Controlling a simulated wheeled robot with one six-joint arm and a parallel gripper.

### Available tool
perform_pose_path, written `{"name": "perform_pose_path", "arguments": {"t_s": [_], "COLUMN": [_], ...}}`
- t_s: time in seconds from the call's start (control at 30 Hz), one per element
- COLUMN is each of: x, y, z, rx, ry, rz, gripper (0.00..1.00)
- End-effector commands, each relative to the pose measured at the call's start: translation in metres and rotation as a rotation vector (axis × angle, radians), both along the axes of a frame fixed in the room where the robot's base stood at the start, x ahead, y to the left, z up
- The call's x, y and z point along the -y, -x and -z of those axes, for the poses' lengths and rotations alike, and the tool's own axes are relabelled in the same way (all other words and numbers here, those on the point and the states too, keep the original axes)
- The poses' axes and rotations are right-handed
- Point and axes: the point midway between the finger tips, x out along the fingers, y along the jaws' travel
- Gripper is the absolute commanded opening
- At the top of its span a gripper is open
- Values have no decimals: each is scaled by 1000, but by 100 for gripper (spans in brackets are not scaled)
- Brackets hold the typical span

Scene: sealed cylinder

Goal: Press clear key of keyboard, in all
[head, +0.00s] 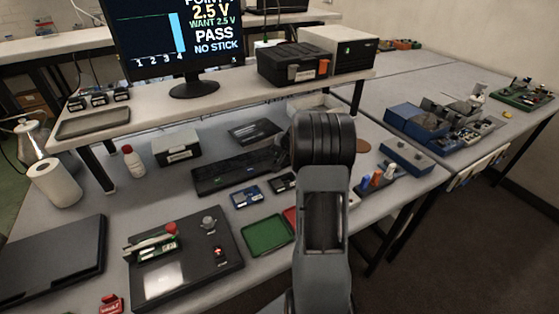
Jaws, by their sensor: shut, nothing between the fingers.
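A long, low dark device that looks like the keyboard (225,174) lies on the grey bench below the raised shelf. Its single keys are too small and dark to tell apart, so I cannot pick out the clear key. My gripper (281,157) is at the keyboard's right end, partly hidden by my dark wrist. It looks shut and empty; whether it touches the keyboard I cannot tell. The monitor (160,35) on the shelf reads 2.5 V, WANT 2.5 V, PASS, NO STICK, with a light blue bar above 4.
A black board with a red knob (180,275), a green tray (268,235) and small blue modules (246,197) lie in front of the keyboard. A white bottle (132,162) and a box (176,148) stand left. The shelf (120,134) overhangs behind.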

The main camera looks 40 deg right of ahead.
Motion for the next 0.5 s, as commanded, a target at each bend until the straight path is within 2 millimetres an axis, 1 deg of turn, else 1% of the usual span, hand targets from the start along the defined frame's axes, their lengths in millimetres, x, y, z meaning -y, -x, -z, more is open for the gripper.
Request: {"name": "perform_pose_path", "arguments": {"t_s": [0.5], "x": [0], "y": [0], "z": [4], "rx": [0], "ry": [0], "rz": [0], "gripper": [0]}}
